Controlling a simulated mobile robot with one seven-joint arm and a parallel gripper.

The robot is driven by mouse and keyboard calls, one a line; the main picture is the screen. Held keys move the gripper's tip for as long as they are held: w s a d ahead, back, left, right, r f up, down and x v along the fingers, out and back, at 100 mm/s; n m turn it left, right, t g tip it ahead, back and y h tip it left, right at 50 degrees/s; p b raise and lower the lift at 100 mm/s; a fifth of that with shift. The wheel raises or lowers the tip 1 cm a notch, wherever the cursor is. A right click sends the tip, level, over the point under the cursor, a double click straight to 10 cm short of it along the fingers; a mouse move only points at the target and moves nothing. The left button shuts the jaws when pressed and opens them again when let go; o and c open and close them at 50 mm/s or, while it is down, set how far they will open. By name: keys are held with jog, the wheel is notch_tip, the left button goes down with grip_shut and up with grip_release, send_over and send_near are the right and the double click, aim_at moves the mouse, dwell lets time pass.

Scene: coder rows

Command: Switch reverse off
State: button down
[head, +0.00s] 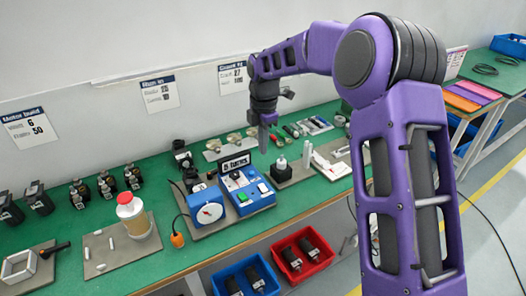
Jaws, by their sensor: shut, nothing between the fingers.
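A blue control box (268,199) stands on the green bench, with a small sign reading "5 turns" (235,162) at its back. Its top panel carries a green button (263,187), a pale button (241,196) and small dark controls. The switch lettering is too small to read, so I cannot tell which control is reverse or how it is set. My gripper (264,150) points down above and behind the box's right side, apart from the panel. It is shut and empty.
A white dial gauge (209,213) on a blue body stands left of the box. A dark block with a white-topped post (281,168) stands close on the right. Several black motors (107,185) line the bench's left. A red-capped jar (131,213) stands at front left.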

aim_at(261, 186)
dwell(0.3)
jog(key=b, duration=0.3)
jog(key=s+b, duration=0.1)
jog(key=b, duration=0.2)
jog(key=shift+s+d+r+t+y, duration=0.1)
jog(key=shift+s+d+t+y, duration=0.1)
jog(key=shift+d+t+y, duration=0.1)
jog(key=f, duration=0.4)
jog(key=w+f+b, duration=0.1)
jog(key=f, duration=0.4)
jog(key=a+f+b, duration=0.1)
jog(key=f, duration=0.4)
jog(key=shift+w, duration=0.2)
